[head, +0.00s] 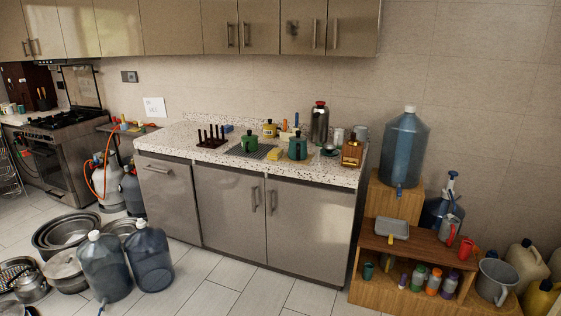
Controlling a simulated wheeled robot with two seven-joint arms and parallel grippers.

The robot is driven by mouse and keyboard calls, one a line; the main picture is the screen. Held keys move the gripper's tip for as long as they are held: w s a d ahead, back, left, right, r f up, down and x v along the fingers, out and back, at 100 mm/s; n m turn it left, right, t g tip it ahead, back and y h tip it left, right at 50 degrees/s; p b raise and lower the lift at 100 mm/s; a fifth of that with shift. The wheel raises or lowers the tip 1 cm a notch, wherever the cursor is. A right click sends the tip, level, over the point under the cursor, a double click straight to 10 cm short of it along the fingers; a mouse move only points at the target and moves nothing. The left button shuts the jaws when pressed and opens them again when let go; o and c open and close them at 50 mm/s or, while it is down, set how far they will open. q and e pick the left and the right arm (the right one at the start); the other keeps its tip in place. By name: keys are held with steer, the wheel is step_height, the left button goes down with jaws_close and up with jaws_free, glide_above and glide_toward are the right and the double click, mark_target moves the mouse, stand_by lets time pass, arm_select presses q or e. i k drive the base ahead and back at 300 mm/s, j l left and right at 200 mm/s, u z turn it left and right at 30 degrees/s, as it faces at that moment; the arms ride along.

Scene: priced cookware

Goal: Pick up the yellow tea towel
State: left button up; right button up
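A small yellow item (275,154) lies on the counter, between a green pot (250,141) and a teal pot (298,147). It may be the yellow tea towel, but it is too small to tell cloth from sponge. A dark ridged drying mat (249,151) lies to its left. Neither of my grippers is in view.
The speckled counter (180,142) also holds a dark peg rack (212,137), a steel flask (319,124) and a copper-coloured box (351,153). Water bottles (104,266) and metal pans (66,231) crowd the left floor. A wooden shelf (420,247) stands right. Tiles before the cabinets are clear.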

mark_target(275, 154)
steer(key=i+z, duration=0.1)
steer(key=i, duration=1.7)
